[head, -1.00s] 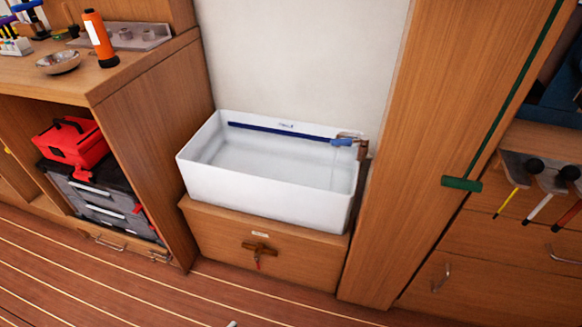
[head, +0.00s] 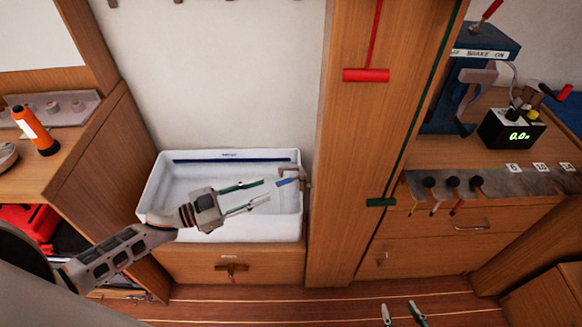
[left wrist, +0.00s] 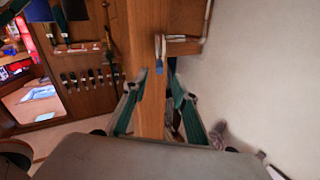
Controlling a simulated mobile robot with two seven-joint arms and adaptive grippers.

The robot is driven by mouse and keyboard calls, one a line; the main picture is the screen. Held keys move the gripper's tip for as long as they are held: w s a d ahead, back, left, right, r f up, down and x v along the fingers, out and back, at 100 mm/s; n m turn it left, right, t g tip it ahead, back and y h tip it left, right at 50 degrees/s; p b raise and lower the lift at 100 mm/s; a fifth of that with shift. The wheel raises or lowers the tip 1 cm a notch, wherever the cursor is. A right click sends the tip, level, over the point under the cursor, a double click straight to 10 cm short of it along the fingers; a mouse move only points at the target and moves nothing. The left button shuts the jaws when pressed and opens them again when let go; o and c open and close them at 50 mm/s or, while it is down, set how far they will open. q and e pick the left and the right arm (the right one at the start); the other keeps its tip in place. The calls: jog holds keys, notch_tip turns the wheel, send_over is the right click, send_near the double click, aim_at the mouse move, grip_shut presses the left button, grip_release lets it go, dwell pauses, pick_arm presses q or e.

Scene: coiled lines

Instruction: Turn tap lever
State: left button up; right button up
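The tap (head: 292,172) is at the right end of the white sink (head: 270,228), by the wooden post. Its short blue lever (head: 287,182) points left toward my left gripper. My left gripper (head: 266,191) is open and empty over the sink, its fingertips just left of the lever. In the left wrist view the blue lever (left wrist: 160,52) shows just beyond and between the spread fingertips (left wrist: 155,80), with the tap (left wrist: 184,46) to its right. I see no contact. My right gripper (head: 400,308) is open and empty at the bottom edge.
A wooden post (head: 358,150) stands right of the tap. A brown T-shaped handle (head: 232,267) is on the front below the sink. A counter with an orange torch (head: 35,130) is at left. The wall above the sink is clear.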

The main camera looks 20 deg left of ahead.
aim_at(283, 181)
pick_arm(q)
jog(key=shift+x, duration=3.9)
jog(key=shift+s, duration=0.1)
grip_shut()
